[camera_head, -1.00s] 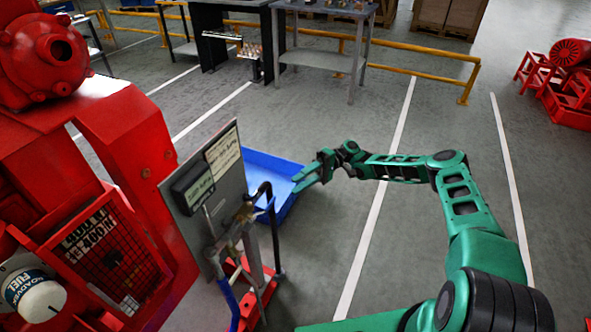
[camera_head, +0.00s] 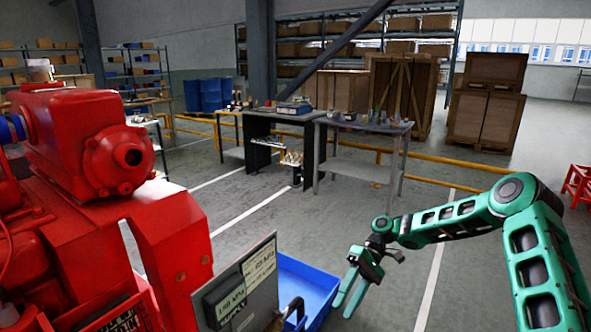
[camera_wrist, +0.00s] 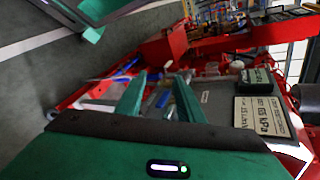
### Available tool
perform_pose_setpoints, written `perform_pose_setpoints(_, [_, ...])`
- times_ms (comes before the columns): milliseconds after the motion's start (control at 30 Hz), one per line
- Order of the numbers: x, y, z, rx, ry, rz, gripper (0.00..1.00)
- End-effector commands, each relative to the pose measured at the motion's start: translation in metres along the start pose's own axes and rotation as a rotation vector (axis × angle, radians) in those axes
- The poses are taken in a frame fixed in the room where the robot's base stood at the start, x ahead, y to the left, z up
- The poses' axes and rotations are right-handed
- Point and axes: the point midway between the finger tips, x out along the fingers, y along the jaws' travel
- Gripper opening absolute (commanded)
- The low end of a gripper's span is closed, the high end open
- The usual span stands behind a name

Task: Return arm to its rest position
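My green arm (camera_head: 530,240) reaches in from the right in the head view, bent at the elbow. My gripper (camera_head: 341,311) hangs at its end, pointing down and left, beside the blue bin. Its two fingers are apart with a gap between them. In the wrist view my gripper (camera_wrist: 160,76) also shows both fingers spread, with nothing held between them.
The red pumpset (camera_head: 75,225) stands at left, with a grey panel (camera_head: 262,305) carrying displays in front. A blue bin (camera_head: 312,285) lies beyond the panel. A grey table (camera_head: 362,124), yellow rails (camera_head: 425,181) and wooden crates (camera_head: 487,115) stand behind.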

Motion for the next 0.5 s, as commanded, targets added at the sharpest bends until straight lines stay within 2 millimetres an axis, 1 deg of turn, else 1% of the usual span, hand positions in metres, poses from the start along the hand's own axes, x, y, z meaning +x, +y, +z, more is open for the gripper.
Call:
perform_pose_setpoints(33, [-0.003, -0.002, 0.010, 0.029, 0.003, 0.043, 0.34])
perform_pose_setpoints(267, [-0.017, -0.001, 0.054, 0.170, 0.040, 0.207, 0.34])
perform_pose_setpoints(500, [-0.037, 0.000, 0.109, 0.318, 0.119, 0.361, 0.34])
